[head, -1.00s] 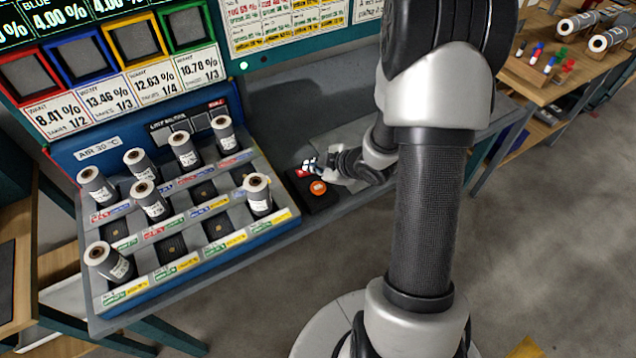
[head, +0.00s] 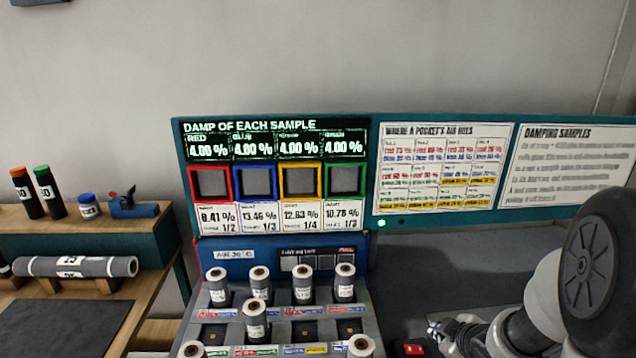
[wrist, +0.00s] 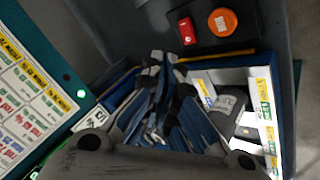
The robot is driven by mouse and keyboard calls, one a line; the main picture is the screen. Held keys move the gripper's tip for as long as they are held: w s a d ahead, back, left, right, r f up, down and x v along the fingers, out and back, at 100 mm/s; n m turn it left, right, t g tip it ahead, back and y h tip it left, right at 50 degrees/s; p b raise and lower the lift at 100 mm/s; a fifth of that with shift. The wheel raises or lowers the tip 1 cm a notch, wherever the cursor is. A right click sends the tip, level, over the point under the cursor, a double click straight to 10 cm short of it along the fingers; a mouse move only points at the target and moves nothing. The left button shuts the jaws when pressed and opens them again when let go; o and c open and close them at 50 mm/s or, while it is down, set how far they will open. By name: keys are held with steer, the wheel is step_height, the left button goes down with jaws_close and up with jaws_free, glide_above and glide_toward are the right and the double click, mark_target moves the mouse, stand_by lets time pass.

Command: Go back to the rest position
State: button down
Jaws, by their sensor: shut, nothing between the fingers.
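My gripper (head: 434,328) is at the bottom right of the head view, over the bench to the right of the roll rack. In the wrist view its shut fingers (wrist: 158,60) point toward the dark control plate, with nothing held. A red switch (head: 413,349) shows just below and left of the gripper in the head view. The red switch (wrist: 187,31) and an orange button (wrist: 222,22) sit side by side in the wrist view, clear of the fingertips. The orange button is not visible in the head view.
A stepped rack (head: 377,325) holds several grey rolls, such as one at its upper right (head: 344,283). Behind it stands a display board (head: 275,125) with posters (head: 443,165). A wooden side table (head: 30,283) at left carries a lying roll (head: 80,267).

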steer(key=s+a+r+m+g+h, duration=0.1)
steer(key=s+a+r+m, duration=0.1)
steer(key=s+r+m, duration=0.3)
steer(key=s+a+r+h, duration=0.2)
steer(key=s+r, duration=0.2)
steer(key=r, duration=0.4)
steer(key=s+a+r+m+g+y, duration=0.1)
steer(key=s+a+m, duration=0.1)
steer(key=s+a, duration=0.3)
steer(key=s+a+r+m+g+y, duration=0.1)
steer(key=s+a+r+m+y, duration=0.1)
steer(key=s+a, duration=0.4)
steer(key=s, duration=0.5)
steer(key=shift+r+m+g, duration=0.25)
steer(key=shift+m+g, duration=0.05)
steer(key=shift+g, duration=0.1)
